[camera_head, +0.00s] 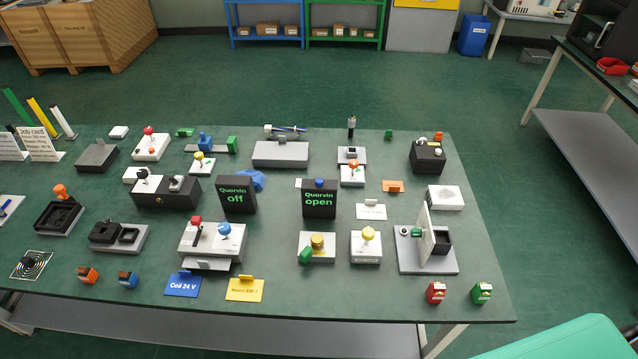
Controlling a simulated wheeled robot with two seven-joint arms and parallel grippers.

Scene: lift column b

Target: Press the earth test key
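Neither of my grippers shows in the head view. Several small devices with coloured knobs or keys stand on the green-topped table (290,285); their labels are too small to read, so I cannot tell which is the earth test key. A white box with a yellow knob (367,235) stands near the front, beside a box with a yellow cylinder and a green part (317,243). Further back are a red-knobbed white box (151,145) and a small yellow-knobbed box (201,165).
Black signs reading "Quorvin off" (237,195) and "Quorvin open" (320,200) stand upright mid-table. A blue "Coil 24 V" card (183,284) and a yellow card (245,290) stand at the front edge. A grey unit with an upright plate (424,235) is at right.

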